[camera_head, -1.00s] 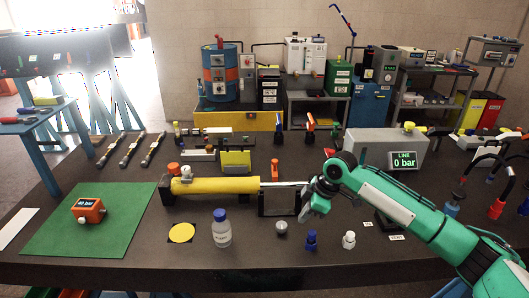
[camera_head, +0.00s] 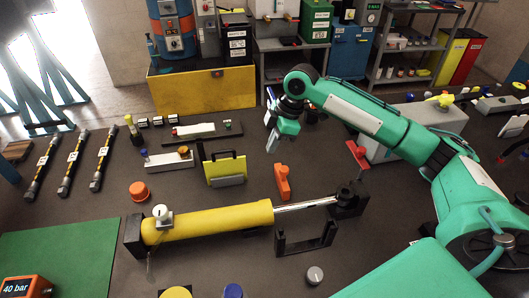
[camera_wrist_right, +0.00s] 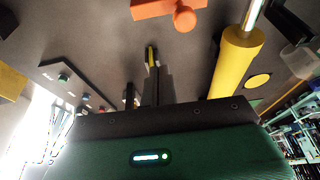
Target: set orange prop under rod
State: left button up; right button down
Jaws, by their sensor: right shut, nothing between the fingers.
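The orange prop (camera_head: 282,182) stands on the dark bench behind the silver rod (camera_head: 306,203), apart from it. It also shows at the top of the right wrist view (camera_wrist_right: 168,9). The rod runs from the yellow cylinder (camera_head: 207,222) to a black end block (camera_head: 348,198). The cylinder shows at the right of the wrist view (camera_wrist_right: 235,62). My right gripper (camera_head: 273,144) is shut and empty, above the bench behind the prop. Its narrow fingers (camera_wrist_right: 152,72) show in the wrist view. My left gripper is not in view.
A black U-shaped frame (camera_head: 306,246) stands in front of the rod. A yellow-and-grey holder (camera_head: 224,170) is left of the prop. A red-handled part (camera_head: 357,152) and a grey box (camera_head: 440,118) are to the right. A round orange cap (camera_head: 139,191) sits behind the cylinder.

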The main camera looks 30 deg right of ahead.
aim_at(282, 176)
jog(key=p+x, duration=0.1)
jog(key=x, duration=0.8)
jog(key=shift+s+a+p, duration=0.1)
jog(key=shift+p, duration=0.25)
jog(key=d, duration=0.1)
jog(key=d+p, duration=0.1)
jog(key=shift+s+d+f, duration=0.3)
jog(key=shift+s+d, duration=0.2)
jog(key=shift+d, duration=0.35)
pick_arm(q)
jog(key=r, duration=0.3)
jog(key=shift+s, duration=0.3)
pick_arm(e)
jog(key=shift+f, duration=0.1)
pick_arm(q)
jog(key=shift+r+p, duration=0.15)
jog(key=shift+p, duration=0.15)
